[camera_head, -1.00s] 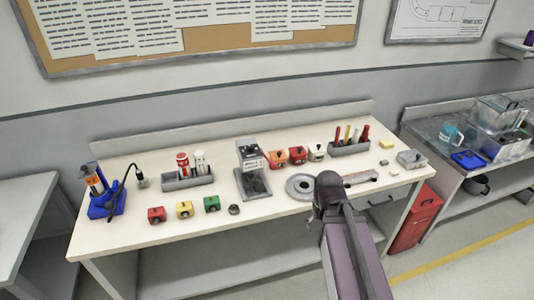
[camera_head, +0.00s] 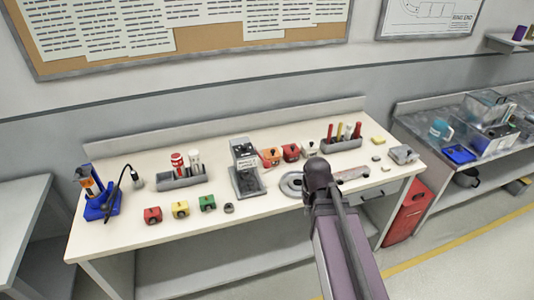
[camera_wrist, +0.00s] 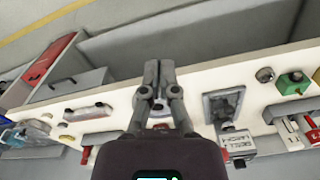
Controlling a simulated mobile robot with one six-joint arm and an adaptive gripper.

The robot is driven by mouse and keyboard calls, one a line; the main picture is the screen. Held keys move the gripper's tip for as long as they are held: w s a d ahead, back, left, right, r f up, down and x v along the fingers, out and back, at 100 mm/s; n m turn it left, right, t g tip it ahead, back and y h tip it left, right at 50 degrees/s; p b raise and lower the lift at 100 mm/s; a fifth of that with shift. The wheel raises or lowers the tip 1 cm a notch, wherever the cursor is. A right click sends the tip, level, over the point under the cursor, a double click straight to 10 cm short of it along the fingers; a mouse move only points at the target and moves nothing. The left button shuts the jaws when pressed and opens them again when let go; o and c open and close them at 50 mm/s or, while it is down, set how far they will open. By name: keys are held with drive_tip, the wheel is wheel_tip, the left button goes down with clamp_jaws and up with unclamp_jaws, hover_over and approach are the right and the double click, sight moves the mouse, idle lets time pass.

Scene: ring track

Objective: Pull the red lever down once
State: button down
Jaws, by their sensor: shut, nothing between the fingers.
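A grey stand-like device (camera_head: 246,168) with a white label stands mid-bench in the head view. A small red piece (camera_head: 265,159) shows at its right side; I cannot tell whether it is the red lever or part of the box behind. In the wrist view, the device (camera_wrist: 226,108) is right of my gripper, its label upside down. My gripper (camera_wrist: 158,66) is shut and empty, with its fingertips together, apart from the device. In the head view, my own arm hides the gripper. No lever is clear in the wrist view.
Red, yellow and green boxes (camera_head: 180,209) line the bench front. A tray with bottles (camera_head: 182,180) stands left of the device, and red and orange boxes (camera_head: 290,152) stand right. A grey ring-shaped part (camera_head: 290,184) lies near my arm.

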drive_tip(key=w+a+r+n+p, duration=0.1)
drive_tip(key=w+a+r+p, duration=0.2)
drive_tip(key=w+r+p, duration=0.2)
drive_tip(key=w+a+r+n+t+p, duration=0.1)
drive_tip(key=w+a+r+p, duration=0.3)
drive_tip(key=w, duration=0.5)
drive_tip(key=w+a+r+t+y+p, duration=0.1)
drive_tip(key=w+a+r+p, duration=0.3)
drive_tip(key=w+r+p, duration=0.3)
wheel_tip(320, 180, up, 2)
drive_tip(key=shift+w+r+n+p, duration=0.1)
drive_tip(key=shift+w+n+p, duration=0.1)
drive_tip(key=shift+n+p, duration=0.25)
drive_tip(key=shift+a+f, duration=0.1)
drive_tip(key=shift+f, duration=0.15)
drive_tip(key=b, duration=1)
hover_over(268, 162)
drive_tip(key=w, duration=0.1)
drive_tip(key=x, duration=0.3)
drive_tip(key=s+x, duration=0.1)
drive_tip(key=x, duration=0.2)
drive_tip(key=s+d+x, duration=0.1)
drive_tip(key=x, duration=0.2)
drive_tip(key=shift+f, duration=0.4)
drive_tip(key=shift+s+f+b, duration=0.15)
drive_tip(key=shift+f+b, duration=0.75)
drive_tip(key=shift+b, duration=0.05)
drive_tip(key=shift+s+f+b, duration=0.15)
drive_tip(key=shift+f+b, duration=0.75)
drive_tip(key=shift+f, duration=0.1)
